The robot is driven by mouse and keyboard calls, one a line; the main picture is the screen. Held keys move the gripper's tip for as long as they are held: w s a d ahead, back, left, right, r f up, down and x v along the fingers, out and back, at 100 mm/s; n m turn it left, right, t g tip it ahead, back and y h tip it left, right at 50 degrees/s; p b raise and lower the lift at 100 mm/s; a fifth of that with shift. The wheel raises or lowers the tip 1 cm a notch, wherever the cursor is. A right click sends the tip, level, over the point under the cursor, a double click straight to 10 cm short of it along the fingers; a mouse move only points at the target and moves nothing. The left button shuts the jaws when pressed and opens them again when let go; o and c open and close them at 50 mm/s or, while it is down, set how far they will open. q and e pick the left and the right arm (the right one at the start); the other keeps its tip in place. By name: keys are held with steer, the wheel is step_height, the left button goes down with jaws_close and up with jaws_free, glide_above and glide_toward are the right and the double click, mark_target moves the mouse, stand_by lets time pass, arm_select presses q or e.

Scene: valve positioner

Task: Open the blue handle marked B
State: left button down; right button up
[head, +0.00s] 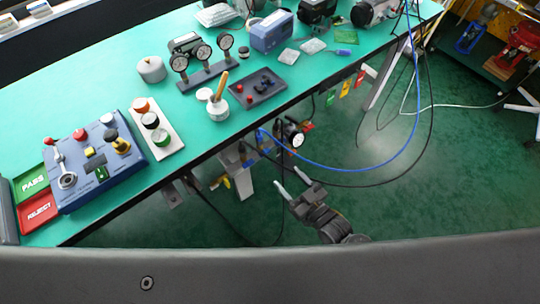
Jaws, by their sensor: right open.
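A grey valve assembly (234,158) hangs at the table's front edge, with a round white-faced gauge (296,139) at its right. Small blue parts (249,161) show on it, and a yellow part (226,182) sits lower left. The picture is too small to read a letter B or to tell which blue part is the handle. My right gripper (290,178) is open and empty, its two fingers pointing up toward the assembly from below and right. It is apart from the assembly. My left gripper is not in view.
The green table (105,82) holds a blue control box (95,163), gauges on a stand (205,68) and a dark tray (258,91). A blue hose (365,167) and black cables loop right of the assembly. Coloured tags (346,87) hang at the table edge. Open green floor lies right.

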mark_target(266, 154)
steer(key=x, duration=1)
steer(key=shift+w+p, duration=0.1)
steer(key=shift+p, duration=0.25)
steer(key=c, duration=1)
